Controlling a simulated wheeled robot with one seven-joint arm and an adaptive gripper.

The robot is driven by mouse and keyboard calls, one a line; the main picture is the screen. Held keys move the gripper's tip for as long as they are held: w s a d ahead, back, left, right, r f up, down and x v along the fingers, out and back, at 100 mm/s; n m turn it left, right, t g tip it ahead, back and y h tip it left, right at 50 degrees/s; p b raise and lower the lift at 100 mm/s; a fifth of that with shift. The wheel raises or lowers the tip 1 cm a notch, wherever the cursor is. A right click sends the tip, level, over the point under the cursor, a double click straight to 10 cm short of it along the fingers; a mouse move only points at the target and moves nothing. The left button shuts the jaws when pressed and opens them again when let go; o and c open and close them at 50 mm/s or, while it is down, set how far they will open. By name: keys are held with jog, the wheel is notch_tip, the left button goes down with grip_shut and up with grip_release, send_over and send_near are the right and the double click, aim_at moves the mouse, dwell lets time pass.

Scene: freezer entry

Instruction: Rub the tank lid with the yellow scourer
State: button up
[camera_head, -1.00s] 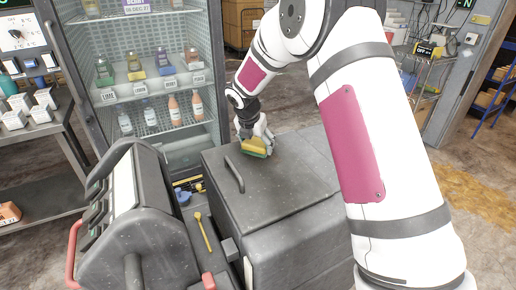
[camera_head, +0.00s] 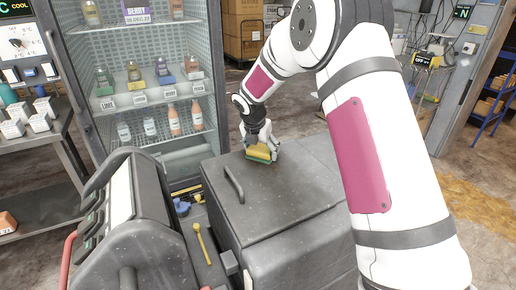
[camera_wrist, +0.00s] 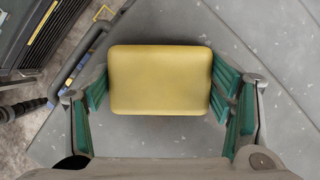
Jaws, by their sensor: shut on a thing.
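The yellow scourer (camera_head: 259,153) has a yellow body and a green underside. It also fills the middle of the wrist view (camera_wrist: 160,80), its yellow face toward the camera. My gripper (camera_head: 260,146) is shut on it, with green finger pads (camera_wrist: 160,92) at its left and right sides. The scourer is at the dark grey tank lid (camera_head: 283,197), near the lid's far edge, and seems to rest on it. The lid is flat and closed, and its bar handle (camera_head: 234,184) stands to the left of the scourer. The lid's surface under the scourer is hidden.
A glass-fronted fridge with bottles (camera_head: 160,95) stands behind the tank. A dark machine with a slanted panel (camera_head: 125,220) is at the left. A yellow spoon-like tool (camera_head: 202,243) lies between machine and tank. The lid's near part is clear.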

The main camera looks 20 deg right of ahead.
aim_at(266, 154)
jog(key=shift+s+d+p, duration=0.2)
jog(key=shift+s+p, duration=0.25)
jog(key=shift+s, duration=0.4)
jog(key=shift+s+d+p, duration=0.15)
jog(key=shift+s+p, duration=0.3)
jog(key=shift+s, duration=0.4)
jog(key=shift+f, duration=0.1)
jog(key=shift+s+d+p, duration=0.25)
jog(key=shift+s+p, duration=0.6)
jog(key=shift+s, duration=0.45)
jog(key=shift+s+d+f+p, duration=0.15)
jog(key=shift+s+p, duration=0.35)
jog(key=shift+s, duration=0.4)
jog(key=shift+s+d+r+p, duration=0.15)
jog(key=shift+s+p, duration=0.3)
jog(key=shift+s, duration=0.45)
jog(key=shift+s+d+f+p, duration=0.1)
jog(key=shift+s+d+p, duration=0.1)
jog(key=shift+s+p, duration=0.5)
jog(key=shift+w+a+r+b, duration=0.2)
jog(key=shift+w+b, duration=0.55)
jog(key=shift+w, duration=0.25)
jog(key=shift+w+a+r+b, duration=0.1)
jog(key=shift+w+a+b, duration=0.1)
jog(key=shift+w+b, duration=0.65)
